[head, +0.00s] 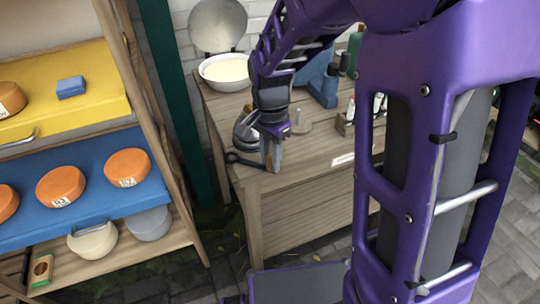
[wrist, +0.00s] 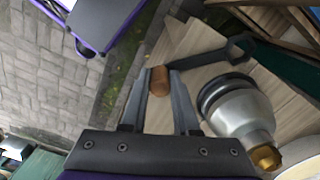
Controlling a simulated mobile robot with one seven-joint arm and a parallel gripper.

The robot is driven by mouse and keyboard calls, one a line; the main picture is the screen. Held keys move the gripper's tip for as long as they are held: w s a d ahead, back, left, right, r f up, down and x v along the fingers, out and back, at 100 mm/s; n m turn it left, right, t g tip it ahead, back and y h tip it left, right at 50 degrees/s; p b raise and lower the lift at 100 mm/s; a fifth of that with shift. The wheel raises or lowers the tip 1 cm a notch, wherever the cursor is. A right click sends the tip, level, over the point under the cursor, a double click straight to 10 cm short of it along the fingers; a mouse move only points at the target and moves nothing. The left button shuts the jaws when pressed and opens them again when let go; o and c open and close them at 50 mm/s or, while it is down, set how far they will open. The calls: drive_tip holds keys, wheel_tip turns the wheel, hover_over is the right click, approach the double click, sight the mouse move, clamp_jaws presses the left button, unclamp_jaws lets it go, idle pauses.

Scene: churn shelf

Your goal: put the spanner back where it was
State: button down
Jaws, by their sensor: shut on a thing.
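In the head view the spanner (head: 243,160) reaches left from my fingers at the near left corner of the wooden bench (head: 285,178). My gripper (head: 272,166) points down at that corner. In the wrist view my gripper (wrist: 160,76) is shut on a brown, rounded end that lines up with the spanner's shaft; the join is partly hidden by the right finger. I cannot tell whether the spanner touches the bench top.
A grey metal vessel with a brass tip (wrist: 238,112) stands close beside the spanner. A white bowl (head: 226,72) is at the bench's back left. A shelf (head: 150,90) with orange rounds stands left. Paving (wrist: 60,70) lies beyond the bench edge.

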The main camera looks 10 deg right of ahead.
drive_tip(key=shift+f, duration=0.1)
drive_tip(key=shift+f, duration=0.15)
drive_tip(key=c, duration=0.7)
unclamp_jaws()
drive_tip(key=shift+o, duration=0.2)
wheel_tip(320, 180, up, 13)
drive_tip(key=p, duration=0.2)
drive_tip(key=shift+f, duration=0.2)
drive_tip(key=shift+p, duration=0.3)
